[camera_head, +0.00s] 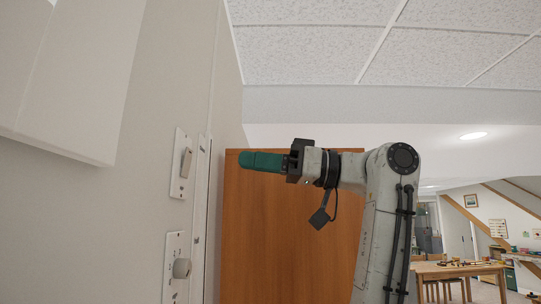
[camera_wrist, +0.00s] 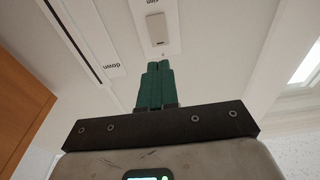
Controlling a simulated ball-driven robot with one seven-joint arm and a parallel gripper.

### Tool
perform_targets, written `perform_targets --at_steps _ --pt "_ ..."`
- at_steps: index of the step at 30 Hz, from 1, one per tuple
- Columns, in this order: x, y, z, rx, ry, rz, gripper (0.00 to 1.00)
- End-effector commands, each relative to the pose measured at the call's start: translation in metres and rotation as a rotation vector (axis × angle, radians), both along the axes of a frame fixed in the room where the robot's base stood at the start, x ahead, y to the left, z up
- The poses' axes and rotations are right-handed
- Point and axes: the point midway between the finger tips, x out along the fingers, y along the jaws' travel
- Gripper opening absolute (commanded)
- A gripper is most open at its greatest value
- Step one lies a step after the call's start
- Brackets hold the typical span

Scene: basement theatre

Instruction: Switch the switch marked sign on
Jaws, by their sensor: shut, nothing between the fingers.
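A white wall switch plate with a raised rocker (camera_head: 186,163) is on the wall at left in the head view. In the wrist view the same kind of rocker (camera_wrist: 155,29) shows at the top centre, with an upside-down label at the picture's upper edge that seems to read "sign" but is partly cut off. My gripper (camera_head: 243,160) has green fingers pressed together and empty, pointing left at about the rocker's height, with a visible gap to it. In the wrist view my gripper (camera_wrist: 158,65) has its tips just below the rocker. Which way the rocker is set is unclear.
A lower plate with a round knob (camera_head: 181,268) is beneath the switch. A slotted strip (camera_wrist: 75,40) labelled "down" runs beside it. A white box (camera_head: 75,80) juts from the wall above. A brown wooden panel (camera_head: 285,240) stands behind my arm. A table (camera_head: 460,270) is far right.

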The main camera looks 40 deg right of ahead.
Motion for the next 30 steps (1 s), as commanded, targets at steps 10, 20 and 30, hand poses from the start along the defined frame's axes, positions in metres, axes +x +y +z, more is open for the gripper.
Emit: perform_targets --at_steps 10,20,30 --pt "0.038 0.053 0.011 -0.001 0.002 0.002 0.00" --pt "0.051 0.069 0.011 0.000 0.000 -0.001 0.00" --pt "0.049 0.070 0.010 -0.001 -0.001 -0.001 0.00"
